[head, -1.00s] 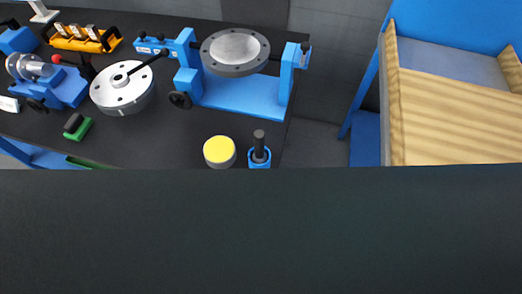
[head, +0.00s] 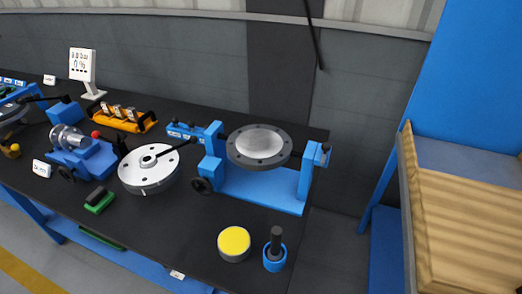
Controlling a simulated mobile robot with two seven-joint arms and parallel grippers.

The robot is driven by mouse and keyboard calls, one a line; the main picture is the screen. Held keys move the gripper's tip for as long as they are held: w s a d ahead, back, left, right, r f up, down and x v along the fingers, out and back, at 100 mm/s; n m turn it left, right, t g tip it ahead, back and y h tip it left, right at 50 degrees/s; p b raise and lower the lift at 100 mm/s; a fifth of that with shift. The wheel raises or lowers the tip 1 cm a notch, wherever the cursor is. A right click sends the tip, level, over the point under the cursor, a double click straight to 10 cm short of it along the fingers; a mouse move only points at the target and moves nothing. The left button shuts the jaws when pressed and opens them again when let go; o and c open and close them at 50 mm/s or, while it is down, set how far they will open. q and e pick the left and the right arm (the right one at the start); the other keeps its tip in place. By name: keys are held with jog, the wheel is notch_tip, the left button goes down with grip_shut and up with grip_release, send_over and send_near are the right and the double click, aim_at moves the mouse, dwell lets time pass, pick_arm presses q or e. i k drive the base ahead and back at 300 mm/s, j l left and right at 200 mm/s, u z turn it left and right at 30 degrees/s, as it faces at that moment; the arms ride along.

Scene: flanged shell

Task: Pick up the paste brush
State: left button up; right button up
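A dark upright handle (head: 276,238) stands in a small blue cup (head: 275,262) near the front right corner of the black table. It looks like the paste brush, but its lower end is hidden in the cup. A round tin with a yellow top (head: 234,242) stands just left of the cup, apart from it. Neither of my grippers is in view.
A blue stand (head: 262,188) holding a grey flanged disc (head: 259,146) is behind the cup. A round grey plate with a lever (head: 150,170), a green-based black block (head: 99,200) and a blue clamp device (head: 85,158) lie left.

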aim_at(275, 252)
jog(key=k+j+z, duration=0.1)
jog(key=j+z, duration=0.15)
jog(key=j, duration=0.15)
jog(key=k+j+z, duration=0.1)
jog(key=j+z, duration=0.2)
jog(key=k+j+z, duration=0.25)
jog(key=j, duration=0.15)
jog(key=k+j+z, duration=0.15)
jog(key=j+z, duration=0.15)
